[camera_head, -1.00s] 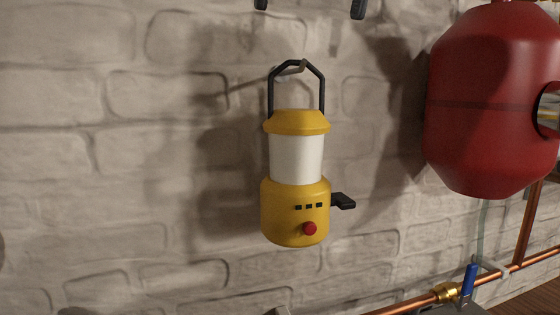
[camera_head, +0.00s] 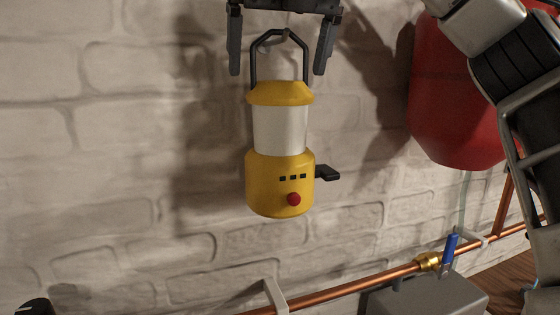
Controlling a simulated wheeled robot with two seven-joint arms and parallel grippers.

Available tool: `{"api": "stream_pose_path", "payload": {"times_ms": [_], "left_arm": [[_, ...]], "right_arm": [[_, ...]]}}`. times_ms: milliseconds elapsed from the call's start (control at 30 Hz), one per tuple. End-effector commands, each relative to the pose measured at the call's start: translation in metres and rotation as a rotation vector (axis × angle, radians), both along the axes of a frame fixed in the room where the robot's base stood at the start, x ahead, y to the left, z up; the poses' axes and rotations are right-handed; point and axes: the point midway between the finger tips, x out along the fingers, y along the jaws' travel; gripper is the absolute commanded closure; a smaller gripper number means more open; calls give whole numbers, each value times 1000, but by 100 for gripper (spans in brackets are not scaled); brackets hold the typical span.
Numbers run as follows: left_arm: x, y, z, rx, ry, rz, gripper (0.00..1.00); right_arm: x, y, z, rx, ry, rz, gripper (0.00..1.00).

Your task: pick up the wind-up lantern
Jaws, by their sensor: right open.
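The wind-up lantern (camera_head: 280,180) hangs upright against the white brick wall. It has a yellow base and cap, a white middle, a red button and a black crank on its right side. Its black handle (camera_head: 307,58) loops over a hook at the top. My right gripper (camera_head: 278,70) is open at the top of the view and points down. One finger is left of the handle and the other right of it, both apart from it.
A red tank (camera_head: 450,120) is on the right, partly behind my right arm. A copper pipe (camera_head: 350,293) with a blue-handled valve (camera_head: 449,249) runs below. A grey box (camera_head: 430,297) lies under the pipe. The wall left of the lantern is clear.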

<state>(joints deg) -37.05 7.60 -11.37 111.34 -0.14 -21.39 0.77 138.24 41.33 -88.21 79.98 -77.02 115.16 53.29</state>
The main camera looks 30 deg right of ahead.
Motion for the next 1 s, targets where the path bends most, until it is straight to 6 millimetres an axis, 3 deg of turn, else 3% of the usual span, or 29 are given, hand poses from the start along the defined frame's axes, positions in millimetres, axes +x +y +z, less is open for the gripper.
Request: {"api": "stream_pose_path", "payload": {"times_ms": [167,200,533,1000], "left_arm": [[0,1,0,2,0,2,64],[0,1,0,2,0,2,64],[-1,1,-2,2,3,2,64],[-2,1,-2,2,7,1,64]], "right_arm": [[0,0,0,-1,0,0,3],[0,0,0,-1,0,0,8],[0,0,0,0,0,0,100],[2,5,11,2,-6,9,100]]}}
